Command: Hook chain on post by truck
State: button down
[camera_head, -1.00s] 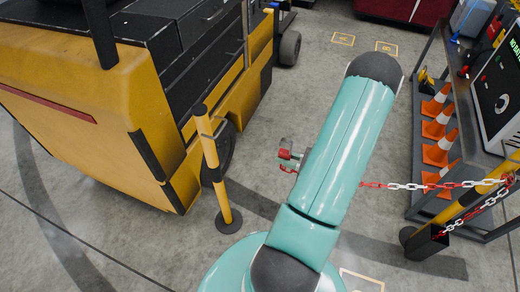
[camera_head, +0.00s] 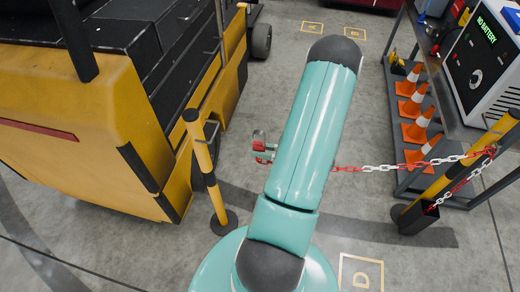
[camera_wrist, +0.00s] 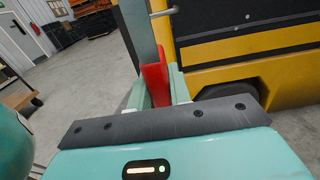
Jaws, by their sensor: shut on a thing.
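The post by the truck (camera_head: 205,165) is yellow with black bands and stands upright on a round black base, left of my arm. A ring or hook sits near its top. My gripper (camera_head: 262,147) is to the right of this post and apart from it, partly hidden by my arm. In the wrist view my gripper (camera_wrist: 158,88) is shut on a red piece, the chain's end (camera_wrist: 154,80). The red and white chain (camera_head: 385,168) runs from behind my arm to a second yellow and black post (camera_head: 465,170) at the right.
The yellow and black truck (camera_head: 85,150) fills the left side, close behind the post. A rack with orange cones (camera_head: 415,132) and a machine reading "NO BATTERY" (camera_head: 487,60) stands at the right. Bare floor lies between truck and rack.

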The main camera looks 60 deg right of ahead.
jog(key=f+x, duration=0.2)
jog(key=x, duration=1.3)
jog(key=shift+f, duration=0.2)
dwell(1.0)
jog(key=c, duration=1.2)
grip_release()
jog(key=shift+s, duration=0.1)
jog(key=v, duration=1.3)
jog(key=shift+s+d, duration=0.15)
jog(key=shift+s, duration=0.2)
